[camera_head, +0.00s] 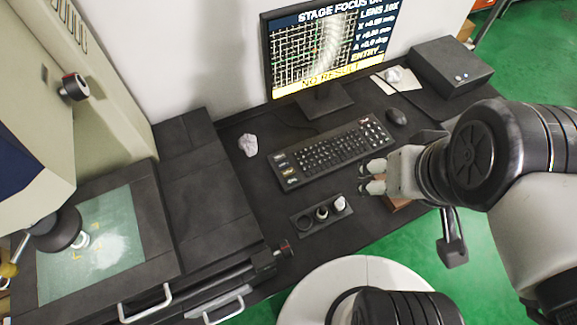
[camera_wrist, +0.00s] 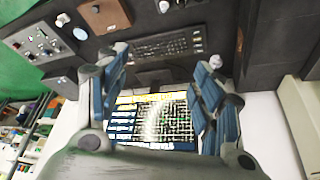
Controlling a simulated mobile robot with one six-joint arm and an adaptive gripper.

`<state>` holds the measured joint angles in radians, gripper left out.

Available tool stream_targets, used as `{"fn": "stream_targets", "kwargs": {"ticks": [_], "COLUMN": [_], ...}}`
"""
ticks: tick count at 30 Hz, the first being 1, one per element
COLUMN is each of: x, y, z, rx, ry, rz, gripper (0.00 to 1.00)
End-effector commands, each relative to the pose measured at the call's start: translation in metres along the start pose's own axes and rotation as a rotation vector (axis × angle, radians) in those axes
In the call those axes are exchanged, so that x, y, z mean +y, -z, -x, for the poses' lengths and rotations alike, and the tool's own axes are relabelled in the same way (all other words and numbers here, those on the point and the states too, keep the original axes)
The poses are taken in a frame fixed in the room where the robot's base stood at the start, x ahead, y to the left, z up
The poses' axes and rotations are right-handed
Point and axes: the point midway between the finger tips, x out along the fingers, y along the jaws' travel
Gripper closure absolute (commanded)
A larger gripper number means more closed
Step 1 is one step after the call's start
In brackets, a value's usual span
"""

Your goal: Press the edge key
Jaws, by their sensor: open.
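The dark keyboard (camera_head: 333,152) lies on the black desk in front of the monitor. It has several larger, paler keys at its left end and a reddish key near its far right corner. Their labels are too small to read, so I cannot tell which is the edge key. My gripper (camera_head: 366,178) is open and empty, near the keyboard's right front side and apart from it. In the wrist view the keyboard (camera_wrist: 165,46) shows beyond my two spread fingers (camera_wrist: 161,68). The monitor (camera_head: 322,45) reads "STAGE FOCUS" and "NO RESULT", with part of its text cut off.
A mouse (camera_head: 396,117) lies right of the keyboard and a black box (camera_head: 450,70) stands behind it. A small holder (camera_head: 321,214) with round parts lies in front. A brown block (camera_head: 397,204) is partly hidden under my gripper. A knobbed panel (camera_wrist: 38,40) shows in the wrist view.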

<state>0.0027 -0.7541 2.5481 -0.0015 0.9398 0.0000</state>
Motion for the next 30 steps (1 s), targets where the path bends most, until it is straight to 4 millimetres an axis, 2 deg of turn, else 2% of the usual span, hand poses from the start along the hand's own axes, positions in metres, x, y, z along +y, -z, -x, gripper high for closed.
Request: {"fn": "stream_targets", "kwargs": {"ticks": [2,27,30], "x": [0.0,0.0,0.0], "y": [0.0,0.0,0.0], "z": [0.0,0.0,0.0], "rx": [0.0,0.0,0.0], "ry": [0.0,0.0,0.0], "rz": [0.0,0.0,0.0], "gripper": [0.43,0.98,1.0]}}
